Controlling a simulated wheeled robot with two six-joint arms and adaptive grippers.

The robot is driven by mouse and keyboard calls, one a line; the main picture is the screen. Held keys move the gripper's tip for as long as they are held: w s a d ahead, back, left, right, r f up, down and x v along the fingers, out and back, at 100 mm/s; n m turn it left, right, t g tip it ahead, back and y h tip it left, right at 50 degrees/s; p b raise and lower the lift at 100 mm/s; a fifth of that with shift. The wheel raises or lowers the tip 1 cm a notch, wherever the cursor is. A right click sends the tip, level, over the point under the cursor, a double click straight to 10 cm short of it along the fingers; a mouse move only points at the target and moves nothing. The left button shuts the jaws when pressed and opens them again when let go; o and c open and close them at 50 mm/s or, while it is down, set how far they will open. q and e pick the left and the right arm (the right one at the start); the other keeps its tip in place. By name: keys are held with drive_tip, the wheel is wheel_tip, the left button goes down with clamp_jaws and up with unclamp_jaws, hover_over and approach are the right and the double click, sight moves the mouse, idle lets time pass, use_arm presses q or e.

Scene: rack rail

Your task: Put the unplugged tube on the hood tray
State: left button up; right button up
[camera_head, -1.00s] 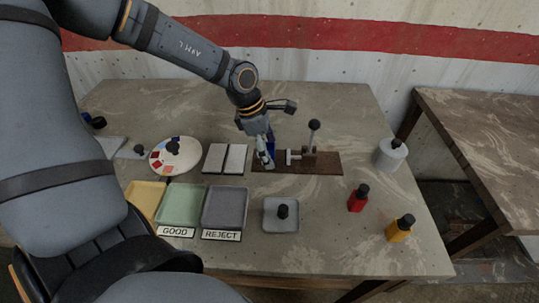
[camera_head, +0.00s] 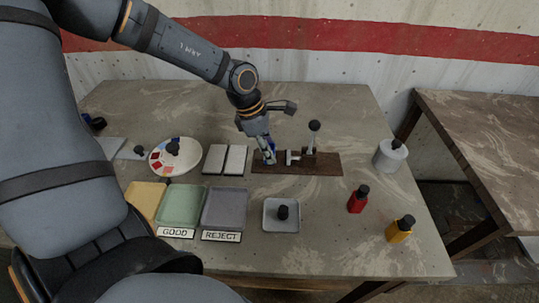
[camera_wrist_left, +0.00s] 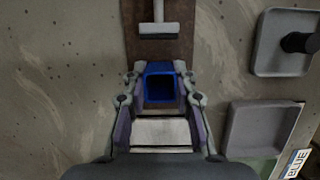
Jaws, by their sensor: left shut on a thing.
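My left gripper (camera_head: 268,157) is low over the left end of the brown board, beside the metal clamp fixture. In the left wrist view the same gripper (camera_wrist_left: 160,76) is shut on a blue, hollow block-like piece (camera_wrist_left: 160,88), which sits between its fingers. In the head view the fingers mostly hide this piece. I cannot make out a tube or a hood by shape. Trays stand in front: a yellow one (camera_head: 143,197), a green one (camera_head: 181,203) by the GOOD label, a purple-grey one (camera_head: 225,206) by the REJECT label. My right gripper is not in view.
The clamp fixture (camera_head: 306,157) stands on the brown board (camera_head: 328,168), its knobbed lever upright. A small grey tray (camera_head: 271,225) holds a black-knobbed thing. A round palette (camera_head: 158,168), pale blocks (camera_head: 225,158), a white bottle (camera_head: 390,157), red bottle (camera_head: 357,201) and yellow bottle (camera_head: 398,232) stand around.

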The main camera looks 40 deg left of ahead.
use_arm(q)
drive_tip(key=shift+r+p, duration=0.55)
drive_tip(key=shift+r, duration=0.35)
wheel_tip(320, 180, up, 4)
drive_tip(key=shift+r+p, duration=0.1)
drive_tip(key=shift+p, duration=1.05)
